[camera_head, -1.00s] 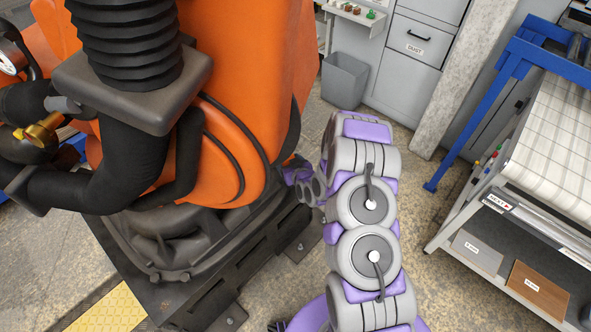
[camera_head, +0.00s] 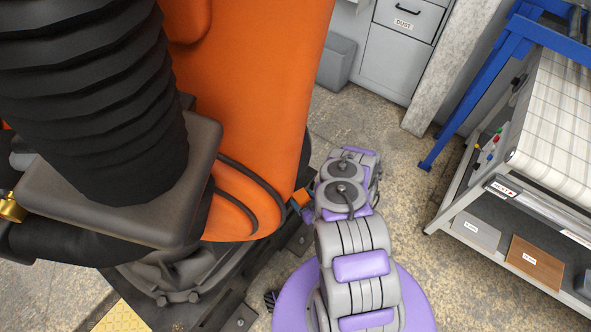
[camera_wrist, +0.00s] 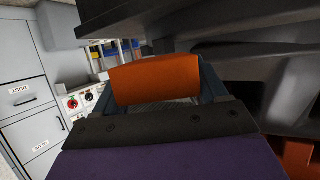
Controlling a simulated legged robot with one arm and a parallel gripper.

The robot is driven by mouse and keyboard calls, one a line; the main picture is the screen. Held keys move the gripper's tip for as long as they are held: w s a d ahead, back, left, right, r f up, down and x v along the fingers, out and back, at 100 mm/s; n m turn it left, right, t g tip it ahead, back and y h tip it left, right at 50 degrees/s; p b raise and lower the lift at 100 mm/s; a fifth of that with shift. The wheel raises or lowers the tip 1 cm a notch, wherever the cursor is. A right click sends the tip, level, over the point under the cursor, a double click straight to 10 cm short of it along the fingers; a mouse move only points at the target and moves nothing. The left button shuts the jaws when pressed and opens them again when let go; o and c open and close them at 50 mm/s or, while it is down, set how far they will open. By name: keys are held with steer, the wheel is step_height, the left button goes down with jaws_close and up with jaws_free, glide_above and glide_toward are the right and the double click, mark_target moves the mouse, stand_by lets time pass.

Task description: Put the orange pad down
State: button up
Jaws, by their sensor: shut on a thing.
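The orange pad (camera_wrist: 155,80) is in my gripper (camera_wrist: 155,90), between its two dark fingers in the wrist view. In the head view the pad (camera_head: 301,197) is a small orange piece at the end of my arm, close to the big orange machine. My gripper (camera_head: 305,205) is shut on it, held beside the machine's dark base. Most of the gripper is hidden behind my own arm in the head view. I cannot tell from these views whether the pad touches anything below.
The large orange machine (camera_head: 250,110) with a black bellows (camera_head: 85,80) fills the left. A grey cabinet (camera_head: 390,65) and a bin (camera_head: 336,62) stand at the back. Floor between is clear.

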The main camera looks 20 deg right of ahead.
steer(key=shift+s+d+f, duration=0.15)
steer(key=shift+d+f, duration=0.05)
steer(key=shift+d, duration=0.05)
steer(key=w+d+b, duration=0.1)
steer(key=w, duration=0.3)
steer(key=w+d+f+b, duration=0.1)
steer(key=w, duration=0.4)
steer(key=w+d+b, duration=0.1)
steer(key=w+d, duration=0.1)
steer(key=w, duration=0.3)
steer(key=shift+f, duration=0.3)
steer(key=shift+w+d, duration=0.2)
steer(key=shift+w, duration=0.2)
steer(key=shift+w+f+b, duration=0.1)
steer(key=shift+w+b, duration=0.2)
steer(key=shift+b, duration=0.1)
steer(key=f, duration=0.1)
steer(key=f+b, duration=0.1)
steer(key=f, duration=0.1)
steer(key=shift+s+a+f, duration=0.15)
steer(key=shift+a+f, duration=0.05)
steer(key=shift+a, duration=0.1)
steer(key=shift+r, duration=0.15)
steer(key=shift+d, duration=0.15)
steer(key=o, duration=1.6)
